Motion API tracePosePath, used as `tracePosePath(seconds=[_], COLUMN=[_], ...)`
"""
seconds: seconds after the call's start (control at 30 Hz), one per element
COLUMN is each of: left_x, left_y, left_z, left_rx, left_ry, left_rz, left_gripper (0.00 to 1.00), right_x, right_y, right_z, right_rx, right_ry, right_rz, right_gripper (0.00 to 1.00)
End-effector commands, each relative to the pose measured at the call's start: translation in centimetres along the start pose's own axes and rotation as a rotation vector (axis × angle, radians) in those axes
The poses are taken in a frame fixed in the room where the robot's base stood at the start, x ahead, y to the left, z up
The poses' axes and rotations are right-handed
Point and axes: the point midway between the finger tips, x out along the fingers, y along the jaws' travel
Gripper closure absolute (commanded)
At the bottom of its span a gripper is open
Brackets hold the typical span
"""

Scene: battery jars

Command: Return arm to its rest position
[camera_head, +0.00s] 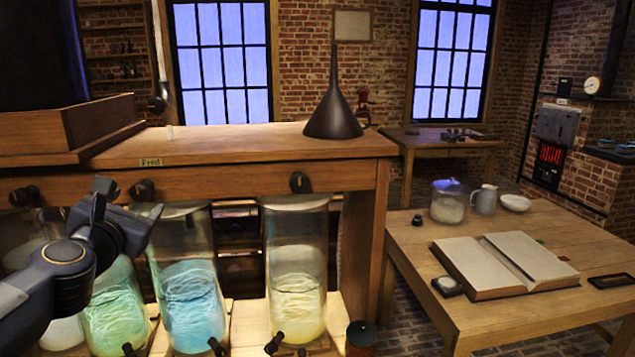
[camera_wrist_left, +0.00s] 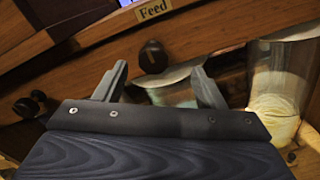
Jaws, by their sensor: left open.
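My left arm comes in from the left in the head view, with its dark gripper (camera_head: 128,208) in front of the wooden shelf unit, near the jars. In the left wrist view my left gripper (camera_wrist_left: 160,85) has its two fingers spread apart, with nothing held between them. My right gripper is not in view. Behind the left gripper stand glass jars: a green one (camera_head: 115,312), a blue one (camera_head: 190,300) and a pale yellow one (camera_head: 298,290). The arm partly hides the jars at the far left.
The wooden shelf unit (camera_head: 240,145) carries a dark funnel (camera_head: 334,110) and a "Feed" label (camera_head: 151,162), with dark knobs along its front. At right, a table (camera_head: 500,325) holds an open book (camera_head: 470,270), a lidded jar (camera_head: 449,205) and a pitcher (camera_head: 485,200).

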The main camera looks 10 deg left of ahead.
Motion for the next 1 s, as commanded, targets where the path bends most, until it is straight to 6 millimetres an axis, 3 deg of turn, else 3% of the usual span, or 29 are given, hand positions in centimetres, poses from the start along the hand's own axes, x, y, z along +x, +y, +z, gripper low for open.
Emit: tracePosePath(seconds=[0.17,0.27,0.4,0.5,0.6,0.73,0.83,1.0], left_x=[-3.9,-7.7,-13.7,-18.2,-22.3,-26.2,-28.0,-28.8], left_y=[-5.7,-10.4,-15.9,-18.9,-20.8,-22.0,-22.4,-22.5], left_z=[-0.7,-2.4,-6.3,-9.7,-13.0,-16.5,-18.0,-18.8], left_rx=[0.411,0.759,1.217,1.509,1.748,1.958,2.043,2.084], left_ry=[-0.056,-0.133,-0.281,-0.413,-0.551,-0.706,-0.784,-0.825], left_rz=[-0.228,-0.416,-0.668,-0.84,-0.996,-1.153,-1.225,-1.262], left_gripper=[0.36,0.36,0.36,0.36,0.36,0.36,0.36,0.36], right_x=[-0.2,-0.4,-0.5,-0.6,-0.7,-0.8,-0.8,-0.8], right_y=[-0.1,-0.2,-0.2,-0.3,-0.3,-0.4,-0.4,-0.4], right_z=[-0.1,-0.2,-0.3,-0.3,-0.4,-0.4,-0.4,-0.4], right_rx=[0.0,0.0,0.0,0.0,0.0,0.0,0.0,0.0], right_ry=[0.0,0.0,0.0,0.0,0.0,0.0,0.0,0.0], right_rz=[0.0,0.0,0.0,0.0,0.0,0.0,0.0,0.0], right_gripper=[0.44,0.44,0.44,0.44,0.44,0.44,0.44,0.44])
